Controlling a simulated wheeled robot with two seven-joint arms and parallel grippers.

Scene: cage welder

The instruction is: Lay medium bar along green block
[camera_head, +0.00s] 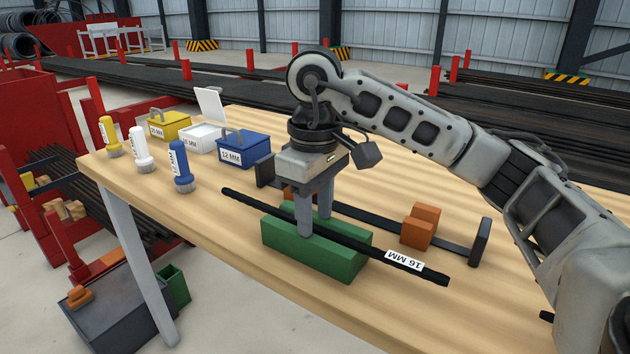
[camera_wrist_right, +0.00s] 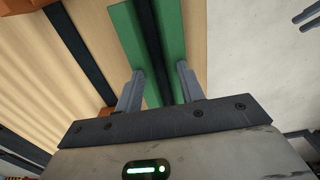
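The green block (camera_head: 290,252) stands on the wooden table, and its top shows in the wrist view (camera_wrist_right: 125,25). A long dark ribbed bar (camera_head: 375,249) with a white "16 MM" label (camera_head: 404,261) lies along the block's top, running past both ends. The bar also shows in the wrist view (camera_wrist_right: 150,35). My right gripper (camera_head: 314,222) points down over the block. Its fingers (camera_wrist_right: 160,72) are apart, one on each side of the bar, with gaps between. My left gripper is not in view.
Behind the block lies a dark rail (camera_head: 365,216) with orange blocks (camera_head: 418,228) and upright end plates (camera_head: 479,242). Blue (camera_head: 244,150), white (camera_head: 200,138) and yellow (camera_head: 170,125) boxes and three bottles (camera_head: 180,165) stand at the left. The table's front right is clear.

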